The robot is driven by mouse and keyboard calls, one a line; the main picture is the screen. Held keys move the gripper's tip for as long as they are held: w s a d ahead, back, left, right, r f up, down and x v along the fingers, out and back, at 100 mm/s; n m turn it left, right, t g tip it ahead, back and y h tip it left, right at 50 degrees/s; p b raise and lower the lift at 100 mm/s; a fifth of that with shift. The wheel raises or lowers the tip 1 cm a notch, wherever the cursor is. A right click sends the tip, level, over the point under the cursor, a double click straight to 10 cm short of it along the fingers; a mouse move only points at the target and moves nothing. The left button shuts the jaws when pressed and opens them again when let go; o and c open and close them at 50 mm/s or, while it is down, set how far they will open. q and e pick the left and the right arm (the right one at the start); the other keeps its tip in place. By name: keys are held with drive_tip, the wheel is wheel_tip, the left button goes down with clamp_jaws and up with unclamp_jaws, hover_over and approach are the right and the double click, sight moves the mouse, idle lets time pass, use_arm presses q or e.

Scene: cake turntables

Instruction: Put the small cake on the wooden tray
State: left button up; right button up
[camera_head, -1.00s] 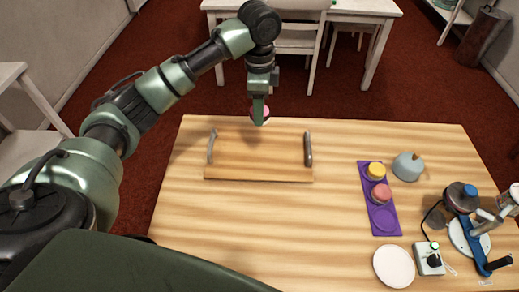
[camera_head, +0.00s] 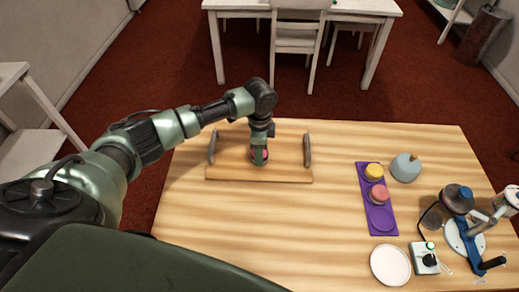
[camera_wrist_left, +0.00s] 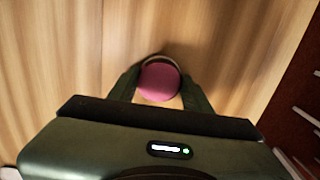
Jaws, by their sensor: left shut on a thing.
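The wooden tray (camera_head: 225,170) with two metal side handles lies on the table in the head view. My left gripper (camera_head: 259,157) points down over the tray's middle, shut on a small round cake (camera_wrist_left: 158,83) with a pink top. In the left wrist view the cake sits between the two fingers (camera_wrist_left: 159,92) with wood grain beneath it. Most of the cake is hidden by the gripper in the head view. I cannot tell whether the cake touches the tray. My right gripper is not in view.
The front left tabletop is clear.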

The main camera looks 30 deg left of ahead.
use_arm(q)
drive_tip(key=o, duration=1.3)
drive_tip(key=shift+f, duration=0.1)
drive_tip(key=shift+r+b, duration=1)
drive_tip(key=shift+r, duration=5.15)
